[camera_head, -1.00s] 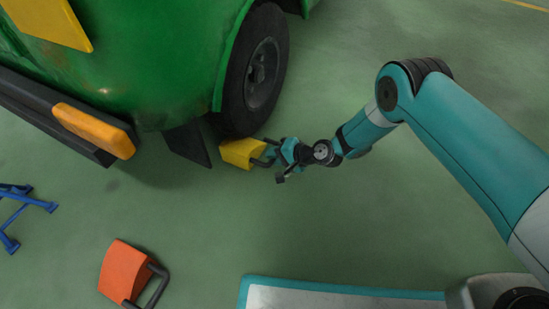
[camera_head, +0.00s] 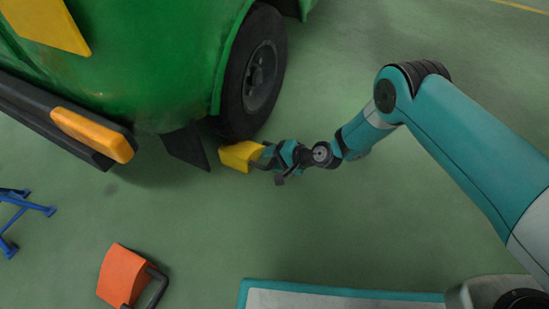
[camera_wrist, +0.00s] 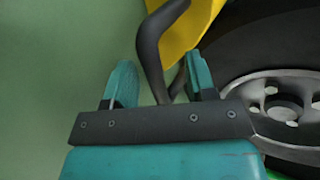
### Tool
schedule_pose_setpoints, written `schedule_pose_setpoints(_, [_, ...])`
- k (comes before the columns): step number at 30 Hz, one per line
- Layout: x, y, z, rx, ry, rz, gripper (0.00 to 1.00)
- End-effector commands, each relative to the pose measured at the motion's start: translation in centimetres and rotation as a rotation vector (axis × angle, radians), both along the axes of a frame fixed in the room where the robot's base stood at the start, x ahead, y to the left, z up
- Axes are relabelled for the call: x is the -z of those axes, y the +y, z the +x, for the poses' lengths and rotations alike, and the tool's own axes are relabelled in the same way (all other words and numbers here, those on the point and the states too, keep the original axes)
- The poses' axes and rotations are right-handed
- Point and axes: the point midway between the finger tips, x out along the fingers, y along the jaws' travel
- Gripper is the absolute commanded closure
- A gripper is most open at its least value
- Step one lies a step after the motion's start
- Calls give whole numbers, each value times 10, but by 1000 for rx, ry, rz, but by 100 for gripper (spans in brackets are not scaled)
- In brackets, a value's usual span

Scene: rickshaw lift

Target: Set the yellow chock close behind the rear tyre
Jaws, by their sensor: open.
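The yellow chock (camera_head: 237,156) sits on the green floor right by the bottom of the black rear tyre (camera_head: 240,106); whether they touch I cannot tell. Its dark handle points toward my gripper (camera_head: 270,157). In the wrist view my gripper (camera_wrist: 160,85) is open, with teal fingers on either side of the dark handle (camera_wrist: 152,45). The chock (camera_wrist: 190,30) shows at the top and the tyre (camera_wrist: 265,50) at the right. The lower end of the handle is partly hidden by the gripper.
An orange chock (camera_head: 122,276) with a dark handle lies on the floor at the lower left. A blue stand (camera_head: 20,212) is at the left edge. The green vehicle body (camera_head: 150,70) and its dark mud flap (camera_head: 186,146) are beside the tyre. Floor below the gripper is clear.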

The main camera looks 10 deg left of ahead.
Motion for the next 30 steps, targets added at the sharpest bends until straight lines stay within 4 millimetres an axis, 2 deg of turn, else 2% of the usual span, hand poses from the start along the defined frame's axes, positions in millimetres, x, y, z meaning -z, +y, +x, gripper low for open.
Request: schedule_pose_setpoints(30, [-39, -56, -19, 2, 2, 0, 49])
